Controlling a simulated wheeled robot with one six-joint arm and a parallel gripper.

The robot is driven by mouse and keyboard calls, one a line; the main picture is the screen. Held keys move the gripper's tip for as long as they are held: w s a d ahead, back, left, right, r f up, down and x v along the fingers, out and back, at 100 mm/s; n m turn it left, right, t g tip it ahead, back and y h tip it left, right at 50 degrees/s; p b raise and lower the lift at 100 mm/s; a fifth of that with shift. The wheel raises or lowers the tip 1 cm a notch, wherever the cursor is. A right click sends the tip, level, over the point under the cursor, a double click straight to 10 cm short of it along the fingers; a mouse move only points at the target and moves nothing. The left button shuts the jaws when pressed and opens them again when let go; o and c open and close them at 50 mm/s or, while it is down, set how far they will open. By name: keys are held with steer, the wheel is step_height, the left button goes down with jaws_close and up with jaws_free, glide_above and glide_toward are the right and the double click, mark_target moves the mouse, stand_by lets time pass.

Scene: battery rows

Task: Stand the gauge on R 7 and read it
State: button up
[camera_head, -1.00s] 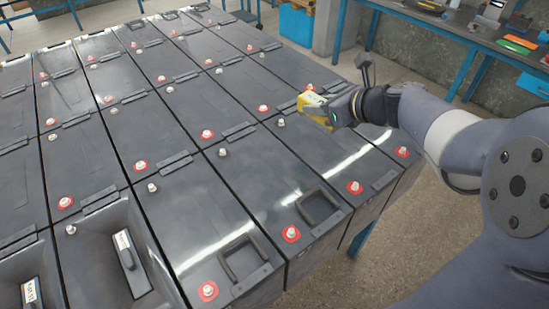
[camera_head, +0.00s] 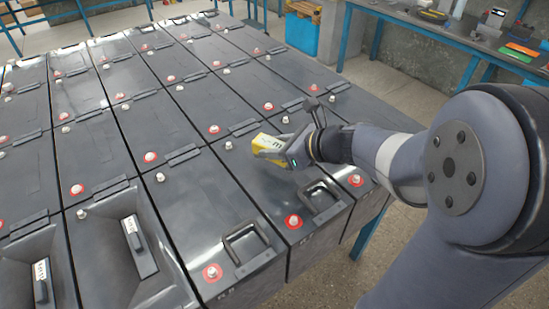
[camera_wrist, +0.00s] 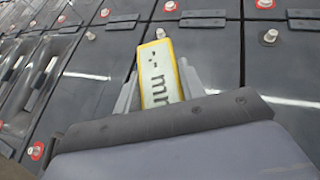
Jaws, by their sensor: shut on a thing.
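My gripper (camera_head: 277,149) is shut on the yellow gauge (camera_head: 264,143). The gripper holds the gauge above the battery tops, over the rows at the right of centre. In the wrist view the gauge (camera_wrist: 158,72) sits between the two grey fingers (camera_wrist: 160,92), its pale face with dark marks towards the camera. Its far tip appears close to a pale terminal post (camera_wrist: 186,36); I cannot tell whether they touch. The battery (camera_head: 240,200) below and left of my gripper has a black handle and a red-ringed terminal (camera_head: 293,221) near its front end. The small markings on the front faces are too blurred to read surely.
A blue-legged bench (camera_head: 440,40) with tools stands at the back right. Open floor lies right of the rows.

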steer(key=shift+f, duration=1.5)
steer(key=shift+f+b, duration=0.25)
steer(key=shift+b, duration=0.2)
steer(key=o, duration=1.2)
steer(key=shift+r, duration=0.15)
steer(key=shift+d+r+p, duration=0.15)
steer(key=shift+r+p, duration=0.05)
steer(key=shift+p, duration=0.1)
steer(key=v, duration=1.1)
steer(key=shift+s+d, duration=0.25)
steer(key=shift+s, duration=0.1)
steer(key=shift+w+a, duration=0.1)
